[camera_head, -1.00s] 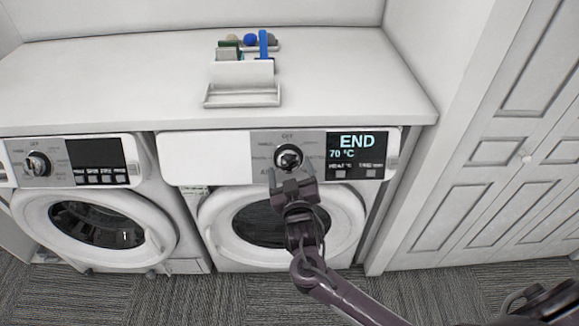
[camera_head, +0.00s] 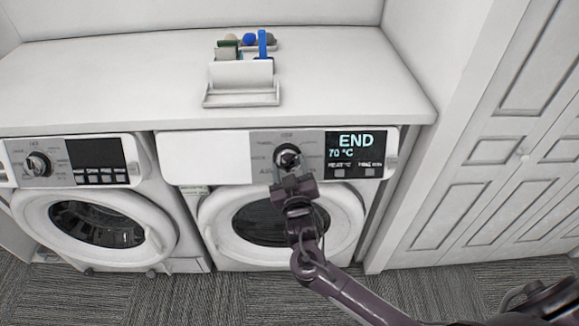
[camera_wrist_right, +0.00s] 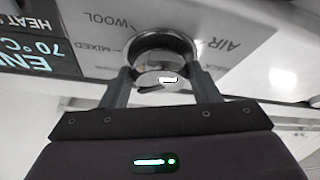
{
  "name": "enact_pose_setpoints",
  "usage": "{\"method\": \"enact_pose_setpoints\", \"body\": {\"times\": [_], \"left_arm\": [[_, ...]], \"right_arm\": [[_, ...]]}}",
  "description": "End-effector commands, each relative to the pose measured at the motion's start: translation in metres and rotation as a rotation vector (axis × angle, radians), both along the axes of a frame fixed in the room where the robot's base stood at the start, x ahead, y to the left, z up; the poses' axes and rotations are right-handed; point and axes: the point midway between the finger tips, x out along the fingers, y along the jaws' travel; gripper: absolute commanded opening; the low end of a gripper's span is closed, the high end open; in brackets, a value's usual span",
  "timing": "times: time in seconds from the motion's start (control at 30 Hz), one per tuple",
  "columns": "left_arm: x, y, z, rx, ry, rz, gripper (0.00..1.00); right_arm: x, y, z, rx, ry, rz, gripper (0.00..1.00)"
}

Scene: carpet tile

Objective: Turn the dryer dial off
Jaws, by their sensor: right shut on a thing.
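The dryer (camera_head: 205,158) is the right-hand white machine, with a grey panel and a display (camera_head: 356,153) reading END and 70 °C. Its round chrome dial (camera_head: 287,154) sits on the grey panel left of the display. My right gripper (camera_head: 287,168) reaches up to the dial from below and is shut on it. In the right wrist view the two fingers stand on either side of the dial (camera_wrist_right: 160,55), whose lower part is between them. Labels WOOL, MIXED and AIR show around it. The dial's pointer is hard to read. My left gripper is not in view.
A second machine (camera_head: 85,205) with its own dial (camera_head: 38,164) stands to the left. A white counter (camera_head: 130,75) runs above both and holds a caddy (camera_head: 242,85) with brushes and sponges. A white panelled door (camera_head: 480,190) is at the right. Grey carpet lies below.

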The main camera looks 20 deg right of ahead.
Motion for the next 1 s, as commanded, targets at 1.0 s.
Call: {"method": "enact_pose_setpoints", "body": {"times": [1.0], "left_arm": [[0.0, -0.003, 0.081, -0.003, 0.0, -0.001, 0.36]], "right_arm": [[0.001, -0.009, 0.008, -0.589, 0.168, 0.312, 0.33]]}}
